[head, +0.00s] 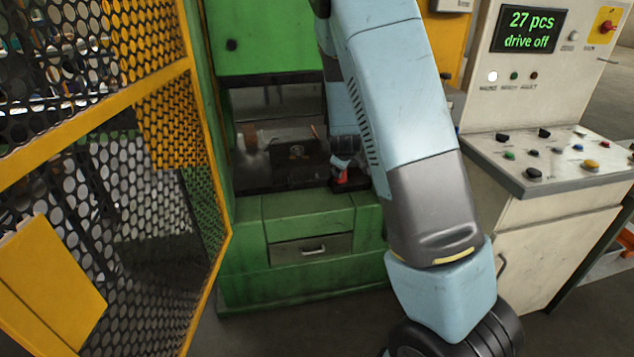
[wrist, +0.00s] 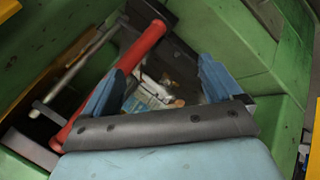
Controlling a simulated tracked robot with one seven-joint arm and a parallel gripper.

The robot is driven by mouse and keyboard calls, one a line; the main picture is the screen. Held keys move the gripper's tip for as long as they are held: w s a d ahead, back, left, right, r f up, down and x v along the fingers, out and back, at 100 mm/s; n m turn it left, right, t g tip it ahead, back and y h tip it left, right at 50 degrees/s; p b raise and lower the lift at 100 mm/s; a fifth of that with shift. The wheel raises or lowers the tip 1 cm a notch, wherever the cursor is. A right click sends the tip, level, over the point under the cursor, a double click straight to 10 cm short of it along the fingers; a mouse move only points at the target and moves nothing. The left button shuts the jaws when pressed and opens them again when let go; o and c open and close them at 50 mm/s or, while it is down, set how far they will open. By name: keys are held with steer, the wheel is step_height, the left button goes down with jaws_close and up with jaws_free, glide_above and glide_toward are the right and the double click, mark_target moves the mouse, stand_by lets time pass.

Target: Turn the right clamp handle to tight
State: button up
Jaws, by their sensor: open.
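A red bar, which looks like the clamp handle (wrist: 138,52), runs slantwise in the wrist view from upper middle to lower left. A small red part of it shows in the head view (head: 342,177), at the right of the green machine's opening. My gripper (wrist: 160,70) is open, with its two blue fingers spread apart. The bar lies along the left finger, not centred between the fingers; I cannot tell whether they touch. In the head view my gripper (head: 343,162) is mostly hidden behind my arm. The clamp the handle belongs to is not clearly seen.
The green machine (head: 285,278) has a drawer below its dark opening. A yellow mesh guard (head: 215,205) stands at the left. A control desk (head: 560,180) at the right has a display reading "27 pcs drive off". In the wrist view a grey rod (wrist: 82,68) lies left of the bar.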

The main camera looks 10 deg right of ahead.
steer(key=w+d+f+n+t+h, duration=0.1)
steer(key=w+f+n+t+h, duration=0.1)
steer(key=w+f+n, duration=0.4)
steer(key=w+d+f+n+t+h, duration=0.1)
steer(key=d+f+n+t, duration=0.15)
steer(key=f, duration=0.55)
steer(key=n+t+y, duration=0.6)
steer(key=n, duration=1.1)
glide_toward(317, 179)
steer(key=w, duration=1)
steer(key=shift+w+d+f, duration=0.1)
steer(key=shift+d+f, duration=0.1)
steer(key=shift+a, duration=0.15)
steer(key=c, duration=0.8)
steer(key=shift+c, duration=0.3)
